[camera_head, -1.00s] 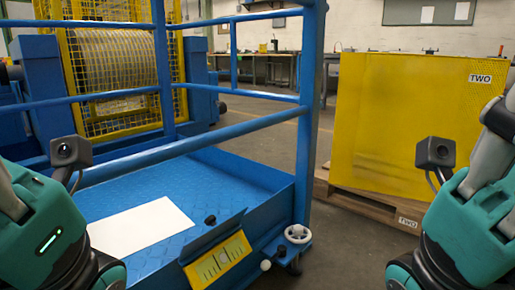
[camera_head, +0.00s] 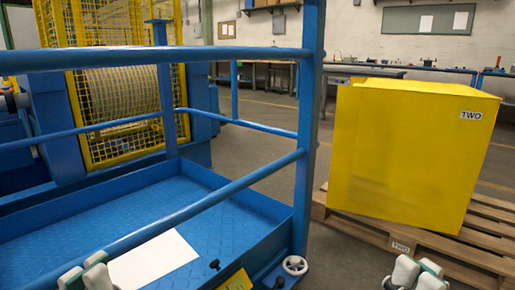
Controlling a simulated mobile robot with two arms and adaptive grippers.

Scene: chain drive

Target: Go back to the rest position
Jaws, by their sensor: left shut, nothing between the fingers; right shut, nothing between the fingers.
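My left gripper (camera_head: 87,274) shows at the bottom edge, left of the middle, as pale fingertips with a bit of teal. It is shut and empty, in front of the blue platform. My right gripper (camera_head: 416,272) shows at the bottom edge on the right, also shut and empty, in front of the pallet and floor. Only the tips of both grippers are in view. Neither visibly holds anything. The rest of both arms is out of the picture.
A blue platform (camera_head: 130,205) with blue rails (camera_head: 215,199) and a white sheet (camera_head: 154,260) fills the left. A yellow box (camera_head: 400,155) marked TWO stands on a wooden pallet (camera_head: 480,255) at the right. A caged drum (camera_head: 122,95) stands behind. Floor shows between.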

